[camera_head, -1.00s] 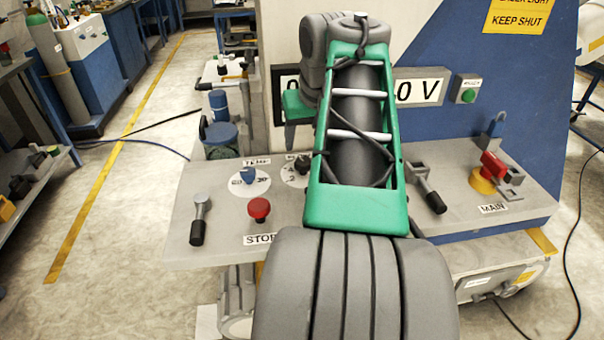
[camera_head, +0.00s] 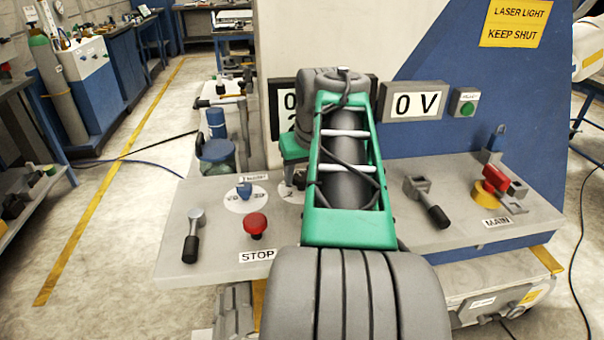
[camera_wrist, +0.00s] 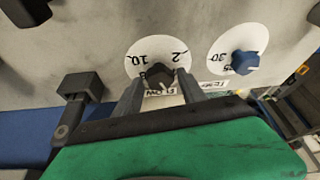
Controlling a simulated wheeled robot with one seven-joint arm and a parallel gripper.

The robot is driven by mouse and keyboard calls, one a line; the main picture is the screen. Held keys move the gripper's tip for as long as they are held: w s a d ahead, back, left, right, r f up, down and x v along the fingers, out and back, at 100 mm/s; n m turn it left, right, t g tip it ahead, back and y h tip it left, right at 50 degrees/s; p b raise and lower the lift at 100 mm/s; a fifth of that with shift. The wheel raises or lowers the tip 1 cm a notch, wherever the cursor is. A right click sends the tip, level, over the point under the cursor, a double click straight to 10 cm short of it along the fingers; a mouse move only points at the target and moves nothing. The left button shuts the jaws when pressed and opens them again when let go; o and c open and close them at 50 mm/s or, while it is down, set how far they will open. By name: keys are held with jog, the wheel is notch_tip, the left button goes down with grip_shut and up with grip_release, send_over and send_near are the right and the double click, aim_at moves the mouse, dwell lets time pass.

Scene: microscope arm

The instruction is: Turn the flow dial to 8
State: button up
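The flow dial is a white disc (camera_wrist: 146,56) with a black knob (camera_wrist: 160,75) in the wrist view. My gripper (camera_wrist: 160,82) is open, one grey finger on each side of the knob. I cannot tell whether the fingers touch it. In the head view only a sliver of the flow disc (camera_head: 288,194) shows beside my arm; the knob and fingertips are mostly hidden there.
A temperature dial with a blue knob (camera_head: 245,190) sits just left, also in the wrist view (camera_wrist: 244,62). A red stop button (camera_head: 255,225) and a black-handled lever (camera_head: 193,235) stand nearer. Right are another lever (camera_head: 430,203) and the red main switch (camera_head: 495,178). A display (camera_head: 415,103) reads 0 V.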

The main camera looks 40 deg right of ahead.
grip_shut()
jog(key=shift+a+m+b, duration=0.1)
jog(key=shift+m+b, duration=0.2)
dwell(0.3)
jog(key=shift+m+h+b, duration=0.3)
jog(key=shift+m, duration=0.3)
jog(key=shift+w+a+m+g+h, duration=0.15)
jog(key=shift+m+g+h, duration=0.15)
jog(key=shift+m, duration=0.5)
jog(key=m+p, duration=0.1)
jog(key=m+g+p, duration=0.1)
jog(key=m, duration=0.1)
jog(key=shift+r+m+h+p, duration=0.3)
jog(key=shift+h+p, duration=0.1)
jog(key=m+p, duration=0.1)
jog(key=m+g+p, duration=0.1)
jog(key=m+p, duration=0.1)
jog(key=m+g+p, duration=0.1)
jog(key=m+p, duration=0.1)
jog(key=shift+w+h, duration=0.25)
jog(key=shift+h, duration=0.05)
jog(key=m+p, duration=0.1)
jog(key=m, duration=0.1)
jog(key=m+g+p, duration=0.1)
jog(key=m, duration=0.1)
jog(key=shift+w+f+g+p, duration=0.2)
jog(key=shift+g+p, duration=0.1)
jog(key=shift+p, duration=0.1)
jog(key=shift+f+m, duration=0.1)
jog(key=shift+m, duration=0.3)
